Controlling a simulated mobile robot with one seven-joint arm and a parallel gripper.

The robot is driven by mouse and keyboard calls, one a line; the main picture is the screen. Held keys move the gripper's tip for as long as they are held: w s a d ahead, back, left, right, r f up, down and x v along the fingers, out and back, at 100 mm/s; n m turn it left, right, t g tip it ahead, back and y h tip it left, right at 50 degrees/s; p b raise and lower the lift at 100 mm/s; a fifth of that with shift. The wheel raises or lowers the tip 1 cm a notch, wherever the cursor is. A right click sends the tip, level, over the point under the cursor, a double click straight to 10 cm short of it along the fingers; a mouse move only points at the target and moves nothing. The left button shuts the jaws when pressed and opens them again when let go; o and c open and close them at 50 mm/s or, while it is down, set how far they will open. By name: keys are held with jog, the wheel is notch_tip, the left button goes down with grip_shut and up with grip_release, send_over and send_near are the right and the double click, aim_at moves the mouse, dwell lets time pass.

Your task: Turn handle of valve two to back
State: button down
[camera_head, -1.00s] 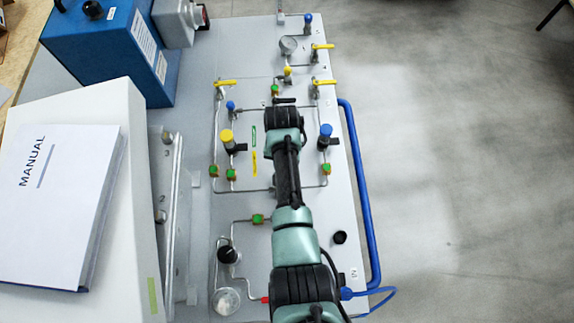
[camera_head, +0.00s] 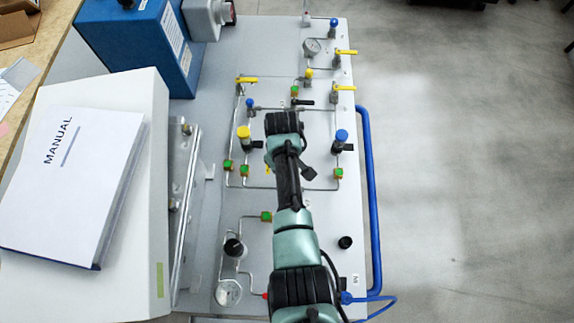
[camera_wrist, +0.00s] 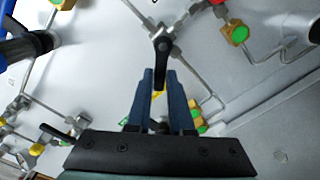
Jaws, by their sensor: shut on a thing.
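A black lever handle (camera_wrist: 162,50) on a metal valve body points down the wrist view. The blue fingers of my gripper (camera_wrist: 160,92) are on either side of its lower end and shut on it. A yellow strip shows behind, between the fingers. In the head view my arm covers the gripper, its fingers and this handle. No readable label marks the valve's number. Another black lever (camera_head: 302,102) sits below a green-capped fitting at the panel's upper middle.
The grey panel (camera_head: 325,230) carries thin pipes, a blue knob (camera_head: 341,136), a yellow knob (camera_head: 243,132) and several yellow levers. A blue rail (camera_head: 368,200) runs along its right edge. A white box with a manual (camera_head: 70,190) stands left. Floor is open at right.

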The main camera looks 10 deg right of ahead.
jog(key=n, duration=0.1)
jog(key=a+n, duration=0.1)
jog(key=n, duration=0.1)
jog(key=n+p, duration=0.1)
jog(key=shift+s+a+r+n, duration=0.1)
jog(key=shift+s+a+n, duration=0.05)
jog(key=shift+s+n, duration=0.2)
jog(key=n, duration=0.1)
jog(key=s+n+p, duration=0.1)
jog(key=n, duration=0.3)
jog(key=shift+s+a+p, duration=0.3)
jog(key=shift+a, duration=0.1)
jog(key=shift+n, duration=0.25)
jog(key=c, duration=0.8)
grip_release()
notch_tip(320, 180, up, 13)
